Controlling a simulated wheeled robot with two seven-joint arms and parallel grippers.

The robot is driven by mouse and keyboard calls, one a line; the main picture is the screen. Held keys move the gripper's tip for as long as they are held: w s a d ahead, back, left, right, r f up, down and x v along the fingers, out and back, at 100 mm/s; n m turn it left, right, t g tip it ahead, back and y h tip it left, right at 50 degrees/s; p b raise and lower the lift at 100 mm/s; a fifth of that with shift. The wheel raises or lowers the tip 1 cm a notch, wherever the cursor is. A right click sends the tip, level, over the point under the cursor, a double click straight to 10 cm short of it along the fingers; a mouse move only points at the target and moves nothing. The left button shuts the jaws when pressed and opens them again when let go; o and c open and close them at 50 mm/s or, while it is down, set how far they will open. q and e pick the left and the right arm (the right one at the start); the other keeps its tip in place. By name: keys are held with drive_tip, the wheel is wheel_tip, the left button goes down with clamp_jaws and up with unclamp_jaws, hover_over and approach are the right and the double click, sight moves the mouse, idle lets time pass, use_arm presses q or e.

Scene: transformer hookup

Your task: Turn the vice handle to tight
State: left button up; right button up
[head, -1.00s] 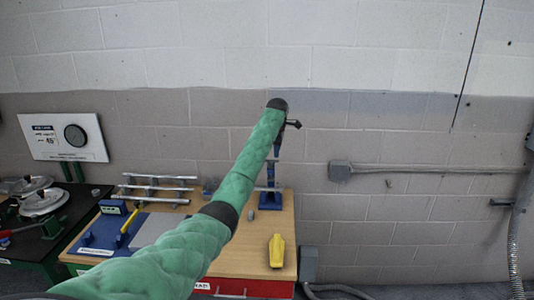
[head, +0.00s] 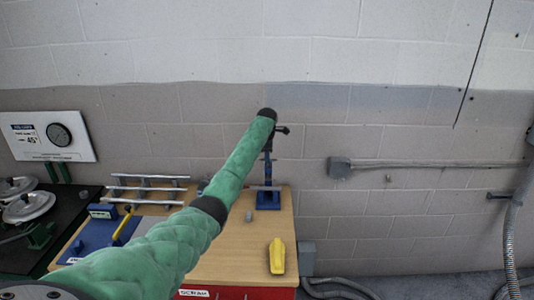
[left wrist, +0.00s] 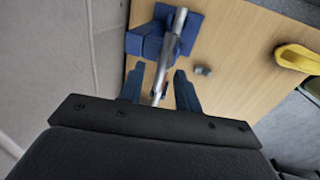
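The blue vice (head: 268,201) stands at the back right of the wooden bench in the head view. A grey metal bar (head: 260,188), which looks like its handle, lies across its top. My left gripper (head: 268,178) points down just above the bar. In the left wrist view the vice (left wrist: 150,42) and the grey bar (left wrist: 176,32) show past the fingers. My left gripper (left wrist: 158,86) is open there, its two blue fingers apart, with the bar's near end showing between them. I cannot tell whether they touch it. My right gripper is not in view.
A dark table (head: 40,262) stands left. The block wall is close behind.

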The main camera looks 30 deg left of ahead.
use_arm(q)
drive_tip(key=shift+d+f, duration=0.2)
drive_tip(key=shift+f, duration=0.05)
drive_tip(key=shift+a+f, duration=0.1)
clamp_jaws()
